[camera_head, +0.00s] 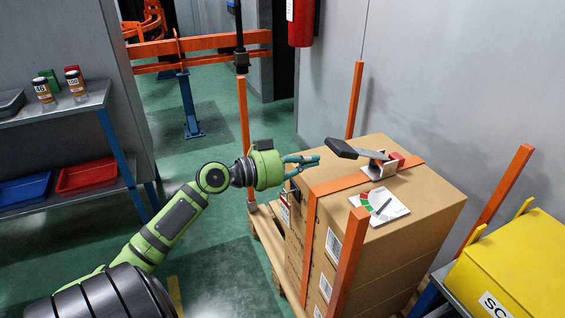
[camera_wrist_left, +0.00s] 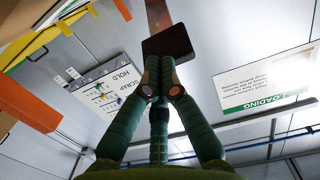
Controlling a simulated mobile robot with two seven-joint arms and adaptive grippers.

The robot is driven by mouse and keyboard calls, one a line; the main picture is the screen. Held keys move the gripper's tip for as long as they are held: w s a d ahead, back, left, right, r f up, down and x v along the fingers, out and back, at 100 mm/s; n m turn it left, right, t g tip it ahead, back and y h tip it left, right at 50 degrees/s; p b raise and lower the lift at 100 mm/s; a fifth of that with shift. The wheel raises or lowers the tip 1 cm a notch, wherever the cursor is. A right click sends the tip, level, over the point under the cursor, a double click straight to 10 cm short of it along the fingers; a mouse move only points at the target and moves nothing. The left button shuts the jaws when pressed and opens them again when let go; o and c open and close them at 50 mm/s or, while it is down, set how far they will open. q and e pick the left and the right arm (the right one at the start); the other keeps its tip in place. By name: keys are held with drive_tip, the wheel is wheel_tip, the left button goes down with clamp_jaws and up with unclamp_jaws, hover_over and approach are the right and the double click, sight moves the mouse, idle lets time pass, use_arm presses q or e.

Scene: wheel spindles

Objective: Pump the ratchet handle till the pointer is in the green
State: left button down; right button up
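The ratchet handle (camera_head: 341,148) has a dark grip on a metal lever, sticking out from a metal ratchet with a red part on the orange strap over the cartons. The grip (camera_wrist_left: 168,44) also shows in the wrist view, beyond the fingertips. A white gauge card (camera_head: 398,211) with red and green bands lies on the carton top. Its dark pointer (camera_head: 384,207) is slanted and looks outside the green band. My left gripper (camera_head: 310,160) is beside the grip's outer end, its fingers together; I cannot tell whether they touch it. My right gripper is out of view.
The stacked cartons (camera_head: 420,205) stand on a wooden pallet between orange posts (camera_head: 347,262). A yellow box (camera_head: 515,270) is at the right. A shelf with trays and jars (camera_head: 42,88) is at the left. Green floor is open behind my left arm.

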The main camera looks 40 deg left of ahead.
use_arm(q)
drive_tip(key=v, duration=0.6)
drive_tip(key=shift+r+b, duration=0.25)
drive_tip(key=shift+b, duration=0.1)
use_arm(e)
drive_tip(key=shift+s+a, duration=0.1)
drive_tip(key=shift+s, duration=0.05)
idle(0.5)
